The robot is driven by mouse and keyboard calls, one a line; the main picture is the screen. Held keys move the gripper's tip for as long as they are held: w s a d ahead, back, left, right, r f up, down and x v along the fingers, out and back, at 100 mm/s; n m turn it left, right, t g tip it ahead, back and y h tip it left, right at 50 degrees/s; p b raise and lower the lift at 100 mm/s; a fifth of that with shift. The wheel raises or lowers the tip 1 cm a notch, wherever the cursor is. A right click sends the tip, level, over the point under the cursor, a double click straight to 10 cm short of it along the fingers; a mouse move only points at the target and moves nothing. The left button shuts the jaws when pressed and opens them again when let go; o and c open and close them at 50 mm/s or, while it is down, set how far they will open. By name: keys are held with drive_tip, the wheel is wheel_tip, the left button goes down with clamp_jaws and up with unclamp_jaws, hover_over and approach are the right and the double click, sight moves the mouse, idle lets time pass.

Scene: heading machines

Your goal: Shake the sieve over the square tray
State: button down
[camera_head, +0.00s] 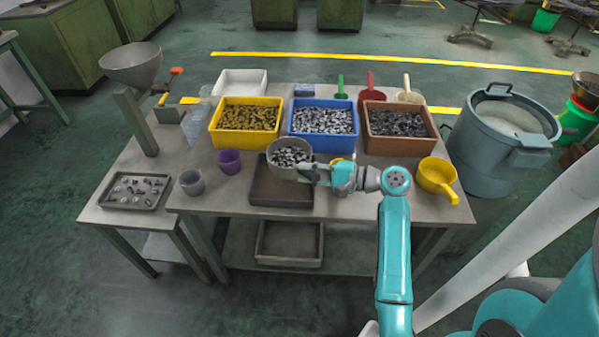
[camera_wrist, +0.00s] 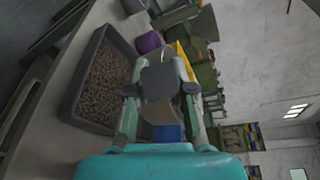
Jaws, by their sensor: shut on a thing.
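The sieve (camera_head: 289,145) is a round grey bowl shape holding small grey metal parts. My gripper (camera_head: 318,174) is shut on its right side and holds it above the back part of the square tray (camera_head: 282,207). The sieve looks about level. The tray is dark and low-walled, lies on the table, and is partly hidden by the sieve. In the wrist view, the tray (camera_wrist: 73,112) shows on the left with a brownish, grainy bottom. There my gripper's two fingers (camera_wrist: 160,90) close in on a grey part that I take to be the sieve's.
Behind stand a yellow bin (camera_head: 217,138), a blue bin (camera_head: 325,146) and a brown bin (camera_head: 400,147), all full of parts. Left are a purple cup (camera_head: 230,161) and a grey cup (camera_head: 192,183). A yellow scoop (camera_head: 437,176) lies right, beside a large grey-blue drum (camera_head: 485,150).

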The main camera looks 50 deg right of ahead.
sight(291, 172)
drive_tip(key=w+a, duration=0.2)
drive_tip(key=w, duration=0.1)
drive_tip(key=shift+w+a, duration=0.2)
drive_tip(key=shift+a, duration=0.15)
drive_tip(key=s+d, duration=0.1)
drive_tip(key=s, duration=0.1)
drive_tip(key=s+d, duration=0.2)
drive_tip(key=shift+s+d, duration=0.1)
drive_tip(key=shift+d, duration=0.05)
drive_tip(key=w+a, duration=0.1)
drive_tip(key=w, duration=0.1)
drive_tip(key=w+a, duration=0.2)
drive_tip(key=shift+w+a, duration=0.15)
drive_tip(key=shift+a, duration=0.05)
